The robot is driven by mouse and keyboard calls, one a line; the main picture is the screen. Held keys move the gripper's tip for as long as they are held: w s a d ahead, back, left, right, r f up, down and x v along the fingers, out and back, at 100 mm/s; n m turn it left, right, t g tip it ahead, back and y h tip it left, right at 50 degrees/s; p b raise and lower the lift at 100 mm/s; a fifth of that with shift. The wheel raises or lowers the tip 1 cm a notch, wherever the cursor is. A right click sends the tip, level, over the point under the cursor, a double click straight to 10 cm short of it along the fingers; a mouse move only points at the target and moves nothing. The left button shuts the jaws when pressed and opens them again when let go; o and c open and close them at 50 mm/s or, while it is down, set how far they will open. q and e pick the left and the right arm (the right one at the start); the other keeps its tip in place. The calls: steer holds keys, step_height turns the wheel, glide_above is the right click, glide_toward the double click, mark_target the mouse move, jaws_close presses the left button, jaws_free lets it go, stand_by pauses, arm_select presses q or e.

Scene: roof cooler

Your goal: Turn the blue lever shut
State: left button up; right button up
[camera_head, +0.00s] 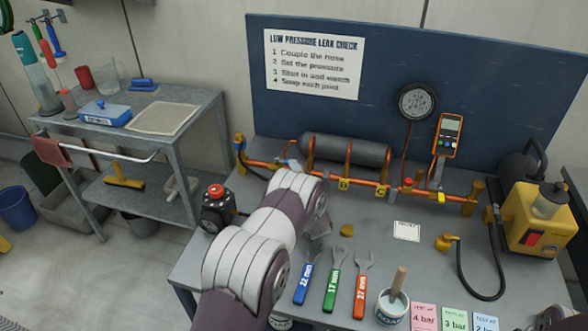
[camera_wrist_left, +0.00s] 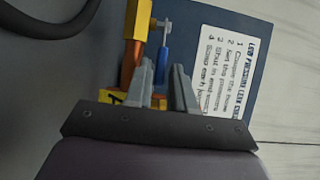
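The blue lever (camera_wrist_left: 163,62) shows in the left wrist view, lying roughly along the orange pipe (camera_wrist_left: 133,52) beside its yellow end fitting (camera_wrist_left: 138,18). The lever's lower end is partly hidden by the near finger. My right gripper is not in view.
The pipe runs along the bench (camera_head: 300,245) below a grey cylinder (camera_head: 345,150). Several wrenches (camera_head: 333,280), a cup with a brush (camera_head: 391,305) and a yellow pump (camera_head: 540,220) stand nearby. A black device with a red knob (camera_head: 216,205) stands left of my arm.

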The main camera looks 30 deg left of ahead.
arm_select(q)
steer(key=shift+w+a, duration=0.25)
steer(key=shift+w, duration=0.05)
jaws_close()
steer(key=shift+s+a+r+m+t+h+p, duration=0.15)
steer(key=shift+s+a+m+t+h+p, duration=0.1)
steer(key=shift+s+m+t+h+p, duration=0.4)
steer(key=shift+s+a+m+t+h, duration=0.15)
steer(key=shift+m+t+h, duration=0.2)
steer(key=shift+m+h, duration=0.3)
steer(key=shift+s+a+m+t+h+b, duration=0.1)
steer(key=shift+s+m+t+h+b, duration=0.15)
steer(key=shift+m+t+h, duration=0.4)
steer(key=shift+s+a+m+t+h+b, duration=0.15)
steer(key=shift+s+m+h, duration=0.15)
steer(key=shift+h, duration=0.65)
